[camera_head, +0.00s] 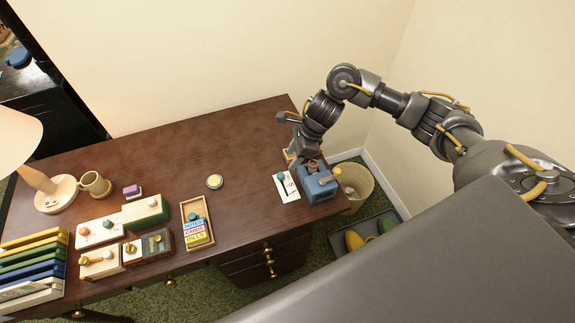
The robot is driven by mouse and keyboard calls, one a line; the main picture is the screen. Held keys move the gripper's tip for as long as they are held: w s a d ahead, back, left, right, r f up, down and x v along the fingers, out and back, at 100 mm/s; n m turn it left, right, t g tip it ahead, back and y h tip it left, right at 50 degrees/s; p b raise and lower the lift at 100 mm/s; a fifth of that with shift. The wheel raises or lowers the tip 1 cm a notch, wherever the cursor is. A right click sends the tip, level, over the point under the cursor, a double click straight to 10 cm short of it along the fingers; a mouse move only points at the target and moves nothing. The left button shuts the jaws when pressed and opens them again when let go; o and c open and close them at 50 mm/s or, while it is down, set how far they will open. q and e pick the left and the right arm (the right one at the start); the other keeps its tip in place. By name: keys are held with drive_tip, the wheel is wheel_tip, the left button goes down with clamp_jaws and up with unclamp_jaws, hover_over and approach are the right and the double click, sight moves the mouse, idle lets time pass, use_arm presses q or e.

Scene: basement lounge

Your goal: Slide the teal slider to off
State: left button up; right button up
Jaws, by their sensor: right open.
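A white plate (292,193) with dark marks lies at the right end of the desk. A small teal knob (280,175) shows at its upper left; it looks like the teal slider, but the plate's wording is too small to read. My right arm reaches in from the right, and my right gripper (294,158) is low over the desk, just behind the plate and a blue box (318,188). The gripper is open; its fingertips are partly hidden, and I cannot tell whether they touch anything. My left gripper is out of view.
A bin (357,181) stands beyond the right edge.

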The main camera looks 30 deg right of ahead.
sight(282, 175)
drive_tip(key=shift+v, duration=1.5)
drive_tip(key=shift+f, duration=0.1)
drive_tip(key=p+x, duration=0.1)
drive_tip(key=x, duration=0.9)
drive_tip(key=shift+a+f, duration=0.2)
drive_tip(key=shift+s+a+p, duration=0.1)
drive_tip(key=shift+a+p, duration=0.05)
drive_tip(key=shift+p, duration=0.25)
drive_tip(key=shift+s+f, duration=0.1)
drive_tip(key=shift+s, duration=0.1)
